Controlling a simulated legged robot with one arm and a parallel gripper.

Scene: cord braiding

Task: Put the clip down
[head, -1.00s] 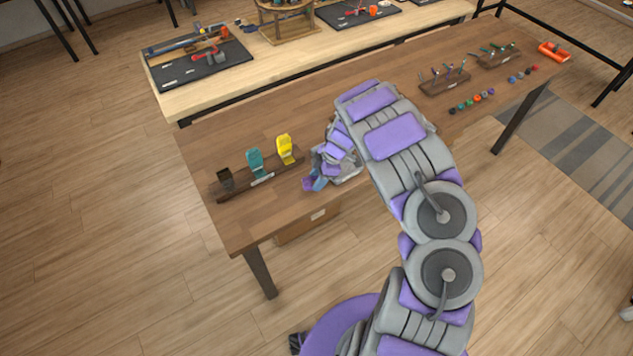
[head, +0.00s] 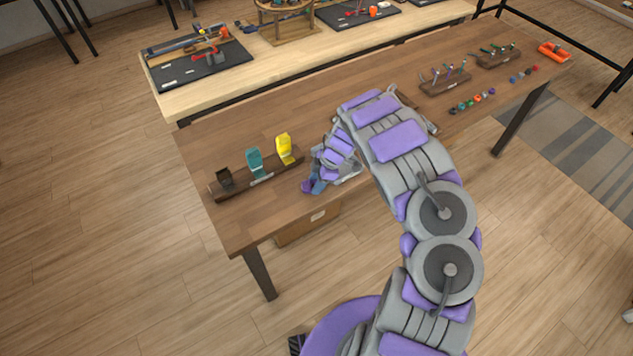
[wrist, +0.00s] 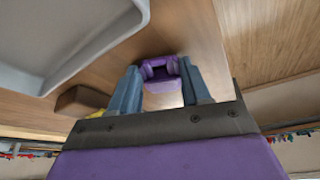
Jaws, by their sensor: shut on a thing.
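A purple clip (wrist: 160,68) sits between the two blue fingers of my gripper (wrist: 161,86) in the wrist view. The fingers are shut on it. In the head view the clip (head: 307,187) shows as a small purple piece at the tip of my gripper (head: 317,184), over the front edge area of the brown table (head: 240,222). I cannot tell whether the clip touches the table. A dark wooden rack (head: 232,190) stands to the left of my gripper.
Small racks with thin tools (head: 444,83) and several small coloured pieces (head: 472,102) are at the table's right. An orange object (head: 555,52) lies at the far right corner. A lighter bench (head: 290,65) runs behind. The tabletop between rack and bench is bare.

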